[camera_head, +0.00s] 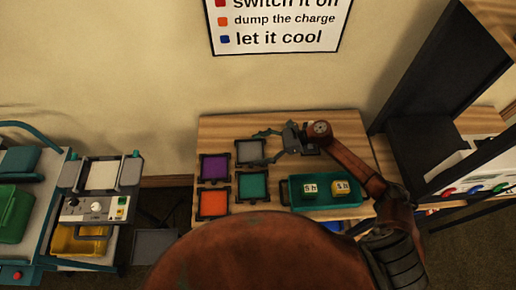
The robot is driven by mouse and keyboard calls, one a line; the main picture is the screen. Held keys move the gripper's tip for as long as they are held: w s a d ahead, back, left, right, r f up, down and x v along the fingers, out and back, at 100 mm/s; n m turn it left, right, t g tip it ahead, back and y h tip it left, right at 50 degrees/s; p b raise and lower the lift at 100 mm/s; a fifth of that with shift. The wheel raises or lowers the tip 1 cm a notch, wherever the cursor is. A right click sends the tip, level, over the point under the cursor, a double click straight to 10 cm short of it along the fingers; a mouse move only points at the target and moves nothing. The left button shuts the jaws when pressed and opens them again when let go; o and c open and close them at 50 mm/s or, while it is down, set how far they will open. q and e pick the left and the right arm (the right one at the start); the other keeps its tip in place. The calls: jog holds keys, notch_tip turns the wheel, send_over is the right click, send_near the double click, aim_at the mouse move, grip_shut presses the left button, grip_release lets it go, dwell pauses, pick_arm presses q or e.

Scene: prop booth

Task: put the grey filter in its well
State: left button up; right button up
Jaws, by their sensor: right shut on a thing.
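The grey filter (249,151) appears as a flat grey square in a dark frame at the back right of a block of square wells on the wooden table. My right gripper (262,147) reaches in from the right, its teal fingers at the right side of the grey square, and is shut on it. I cannot tell whether the filter is seated in the well or held just above it. My left gripper is not in view.
Purple (214,167), orange (213,204) and teal (253,186) squares sit in neighbouring dark frames. A teal tray (321,205) with two numbered blocks stands at the right. A cart with a control box (93,209) is at the left; a dark rack stands far right.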

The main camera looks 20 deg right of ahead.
jog(key=shift+f, duration=0.3)
jog(key=o, duration=1.3)
jog(key=shift+o, duration=0.2)
